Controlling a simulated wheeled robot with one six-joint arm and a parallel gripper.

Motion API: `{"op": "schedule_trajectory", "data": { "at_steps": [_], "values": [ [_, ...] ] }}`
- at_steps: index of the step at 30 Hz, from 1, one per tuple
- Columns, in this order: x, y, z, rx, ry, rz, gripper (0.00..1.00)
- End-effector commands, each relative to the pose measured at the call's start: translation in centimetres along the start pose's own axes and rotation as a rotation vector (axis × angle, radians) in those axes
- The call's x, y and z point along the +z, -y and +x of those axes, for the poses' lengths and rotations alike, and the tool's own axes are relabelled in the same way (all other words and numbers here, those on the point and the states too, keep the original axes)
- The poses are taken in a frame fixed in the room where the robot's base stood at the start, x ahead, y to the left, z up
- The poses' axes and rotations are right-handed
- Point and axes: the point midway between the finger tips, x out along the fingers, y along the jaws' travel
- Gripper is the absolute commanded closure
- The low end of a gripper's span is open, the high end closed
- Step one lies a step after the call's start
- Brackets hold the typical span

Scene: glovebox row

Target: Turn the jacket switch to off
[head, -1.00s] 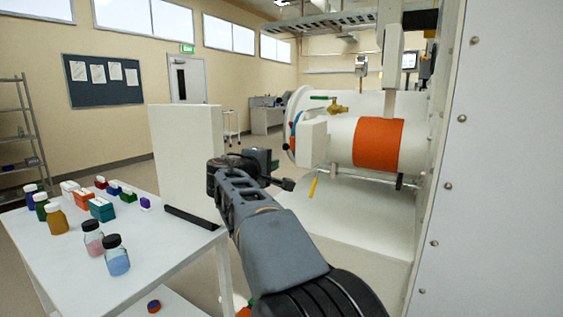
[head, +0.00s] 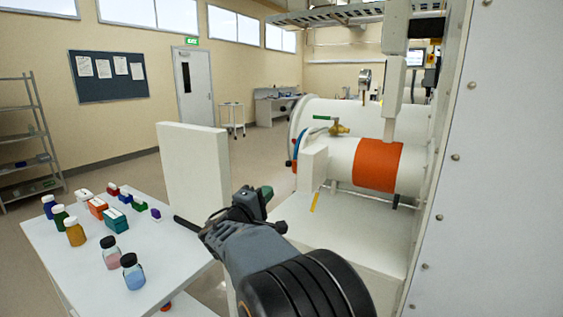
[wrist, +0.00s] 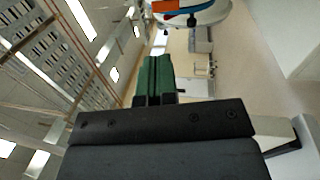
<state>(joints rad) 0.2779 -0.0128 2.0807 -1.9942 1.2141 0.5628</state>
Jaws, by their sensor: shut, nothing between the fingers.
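My gripper (head: 264,193) is in the lower middle of the head view, in front of and to the left of the white vessel (head: 330,116). Its green fingers (wrist: 153,80) are together and empty in the wrist view. An orange jacket band (head: 377,165) wraps the white horizontal cylinder. A white box (head: 313,163) stands at the cylinder's left end, apart from my gripper. I cannot make out the jacket switch or its setting in either view.
A white table (head: 75,255) with several bottles and small boxes stands at the left. A white upright panel (head: 193,165) rises at its far edge, close to my arm. A brass valve with a green handle (head: 325,118) sits above the cylinder. A riveted white wall (head: 500,170) closes the right side.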

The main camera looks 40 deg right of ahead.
Motion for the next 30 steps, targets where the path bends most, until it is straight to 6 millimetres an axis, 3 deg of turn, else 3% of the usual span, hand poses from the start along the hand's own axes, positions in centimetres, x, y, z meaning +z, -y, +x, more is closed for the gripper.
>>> {"op": "schedule_trajectory", "data": {
  "at_steps": [5,21,30],
  "values": [
    [0.1,-0.2,1.2,0.009,0.005,0.056,1.00],
    [0.0,-0.4,10.7,0.007,0.003,0.056,1.00],
    [0.0,-0.3,13.4,0.007,0.001,0.058,1.00]
  ]
}}
